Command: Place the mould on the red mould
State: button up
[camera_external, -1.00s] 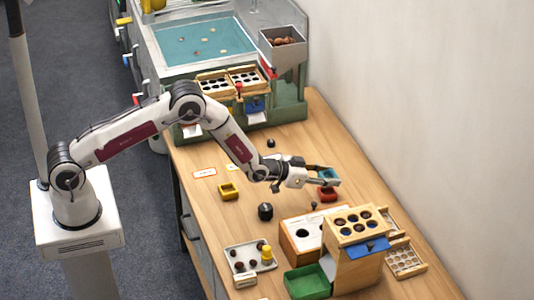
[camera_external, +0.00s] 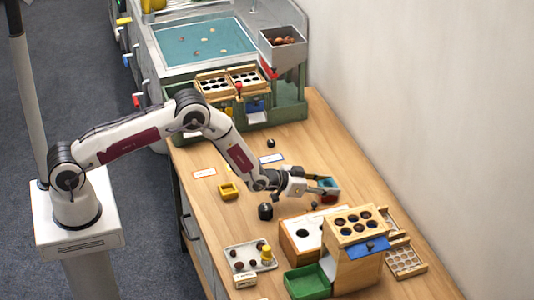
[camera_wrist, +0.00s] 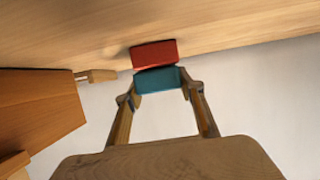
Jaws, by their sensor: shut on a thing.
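My gripper (camera_external: 322,185) is shut on a teal mould (camera_wrist: 158,81), one finger on each side of it. The red mould (camera_wrist: 154,54) is on the wooden table (camera_wrist: 60,40). In the wrist view the teal mould lines up with the red mould, its edge against the red one. In the outside view the teal mould (camera_external: 329,182) is right above the red mould (camera_external: 328,197), partly covered by my gripper. I cannot tell whether the two touch.
A wooden box with round holes (camera_external: 338,256) stands close in front, with a green tray (camera_external: 307,283) beside it. A yellow mould (camera_external: 228,191) and a black knob-like piece (camera_external: 265,211) are on the table to the left. The wall (camera_external: 420,110) is to the right.

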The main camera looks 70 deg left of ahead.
jog(key=o, duration=1.1)
jog(key=shift+r, duration=0.1)
jog(key=shift+v, duration=6)
jog(key=shift+r, duration=0.1)
